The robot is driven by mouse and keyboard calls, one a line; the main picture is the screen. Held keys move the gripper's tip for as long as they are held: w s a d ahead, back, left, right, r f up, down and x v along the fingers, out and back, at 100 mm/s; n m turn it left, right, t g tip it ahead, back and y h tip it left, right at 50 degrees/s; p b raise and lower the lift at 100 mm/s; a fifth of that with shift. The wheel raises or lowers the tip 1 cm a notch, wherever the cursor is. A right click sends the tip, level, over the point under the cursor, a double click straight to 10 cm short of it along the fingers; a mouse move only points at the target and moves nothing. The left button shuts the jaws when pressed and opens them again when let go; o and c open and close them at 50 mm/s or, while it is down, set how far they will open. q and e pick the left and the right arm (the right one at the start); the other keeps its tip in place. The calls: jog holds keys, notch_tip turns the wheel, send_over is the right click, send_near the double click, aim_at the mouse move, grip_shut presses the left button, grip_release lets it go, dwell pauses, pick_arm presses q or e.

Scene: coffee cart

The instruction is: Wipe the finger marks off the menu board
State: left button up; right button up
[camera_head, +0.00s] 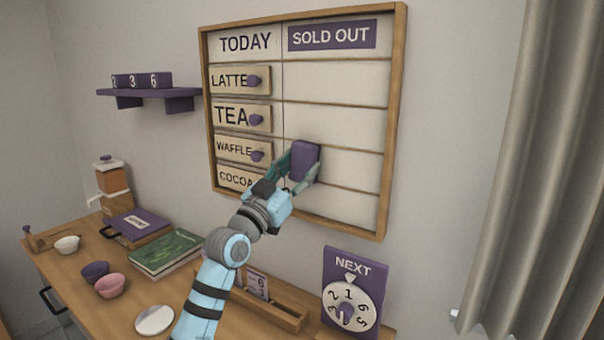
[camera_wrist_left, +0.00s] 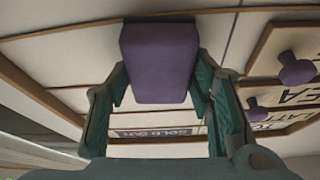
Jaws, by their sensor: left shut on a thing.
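The menu board (camera_head: 335,88) hangs on the wall in a wooden frame, with a TODAY column and a SOLD OUT column. Plates reading LATTE (camera_head: 228,80), TEA (camera_head: 230,117), WAFFLE (camera_head: 233,149) and COCOA (camera_head: 232,178) sit in the TODAY column. My left gripper (camera_head: 303,165) is shut on a purple block-shaped eraser (camera_head: 305,160), at the lower middle of the board by the column line. The left wrist view shows the eraser (camera_wrist_left: 160,62) between the fingers, at or close to the board face; contact is unclear. I cannot make out any finger marks. My right gripper is not in view.
A purple shelf (camera_head: 150,97) with number blocks is left of the board. The counter below holds a NEXT dial (camera_head: 352,292), a wooden card holder (camera_head: 270,306), a green book (camera_head: 165,252), bowls (camera_head: 110,286) and a white disc (camera_head: 155,320). A curtain (camera_head: 530,170) hangs at right.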

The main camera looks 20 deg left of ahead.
pick_arm(q)
jog(key=shift+s+p, duration=0.2)
jog(key=shift+p, duration=0.2)
jog(key=s+p, duration=0.4)
jog(key=s, duration=0.1)
jog(key=shift+s+a, duration=0.2)
jog(key=shift+a, duration=0.15)
jog(key=s+p, duration=0.1)
jog(key=p, duration=0.1)
jog(key=s+p, duration=0.1)
jog(key=p, duration=0.1)
jog(key=s+p, duration=0.1)
jog(key=shift+a+p, duration=0.25)
jog(key=shift+p, duration=0.15)
jog(key=shift+w, duration=0.1)
